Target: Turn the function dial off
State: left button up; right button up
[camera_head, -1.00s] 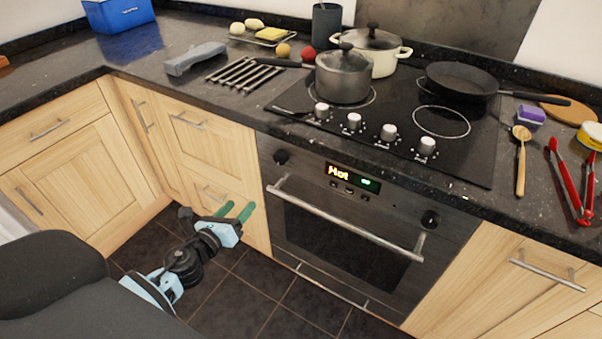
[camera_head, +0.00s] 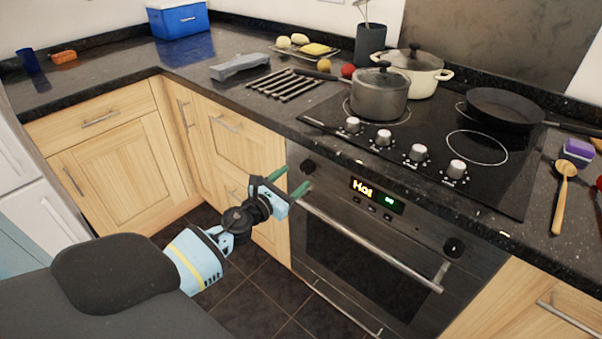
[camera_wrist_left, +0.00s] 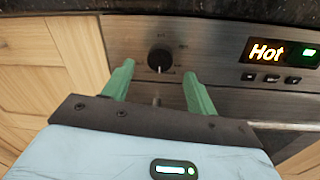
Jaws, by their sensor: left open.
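The oven's panel has two round black dials. The left dial (camera_head: 308,166) is at the panel's left end, and it also shows in the left wrist view (camera_wrist_left: 159,60) with a pale pointer facing down. The right dial (camera_head: 454,247) is past the display. My left gripper (camera_head: 292,182), with green fingers, is open in front of the left dial. In the left wrist view my left gripper (camera_wrist_left: 158,74) has its fingers on either side of the dial, seemingly short of it, with nothing between them. Which dial is the function dial cannot be read. My right gripper is out of view.
The display (camera_head: 376,194) reads "Hot". The oven handle (camera_head: 370,240) runs below the panel, close to my left gripper. The countertop edge overhangs above. The hob holds a grey pot (camera_head: 379,95), a cream pot (camera_head: 418,72) and a black pan (camera_head: 503,107).

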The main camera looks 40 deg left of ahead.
aim_at(305, 169)
pick_arm(q)
jog(key=shift+w+d, duration=0.1)
jog(key=shift+w, duration=2)
jog(key=shift+c, duration=0.5)
jog(key=c, duration=0.9)
